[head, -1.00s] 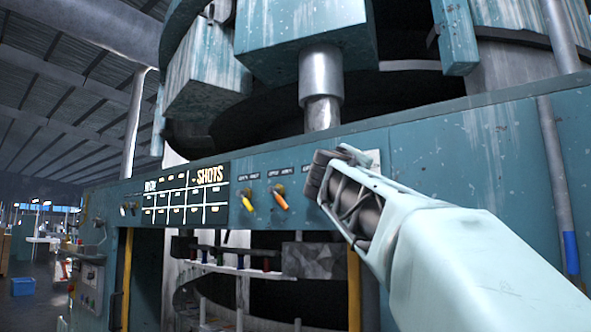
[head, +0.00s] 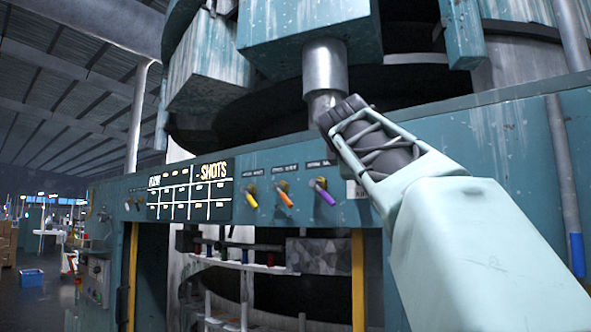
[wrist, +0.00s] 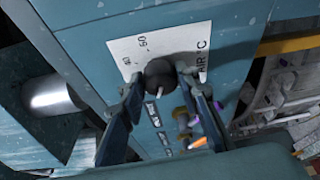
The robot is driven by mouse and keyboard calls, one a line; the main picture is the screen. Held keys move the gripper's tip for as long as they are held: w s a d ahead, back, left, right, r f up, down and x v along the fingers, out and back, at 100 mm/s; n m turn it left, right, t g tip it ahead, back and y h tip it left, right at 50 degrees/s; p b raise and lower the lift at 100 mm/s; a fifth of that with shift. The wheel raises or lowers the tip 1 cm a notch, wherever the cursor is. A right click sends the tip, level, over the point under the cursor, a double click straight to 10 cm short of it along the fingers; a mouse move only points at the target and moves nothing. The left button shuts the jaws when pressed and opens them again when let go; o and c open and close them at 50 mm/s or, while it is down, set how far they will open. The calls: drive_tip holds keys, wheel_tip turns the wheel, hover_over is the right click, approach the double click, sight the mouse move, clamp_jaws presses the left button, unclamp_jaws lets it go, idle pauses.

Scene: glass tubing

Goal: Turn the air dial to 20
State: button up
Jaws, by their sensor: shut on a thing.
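The air dial (wrist: 160,72) is a round black knob with a pale pointer mark, in the middle of the wrist view. It sits on a white scale plate (wrist: 124,48), where "60" and "AIR C" can be read; other figures are too small or covered. My gripper (wrist: 161,86) has its two dark fingers on either side of the knob and is shut on it.
Yellow (head: 250,199), orange (head: 285,198) and purple (head: 324,195) levers stick out of the teal panel (head: 450,145) left of my arm. A black "SHOTS" board (head: 190,192) is farther left. A metal column (head: 324,70) stands behind my gripper.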

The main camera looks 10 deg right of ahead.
drive_tip(key=shift+n, duration=0.5)
drive_tip(key=o, duration=1.1)
drive_tip(key=shift+o, duration=0.2)
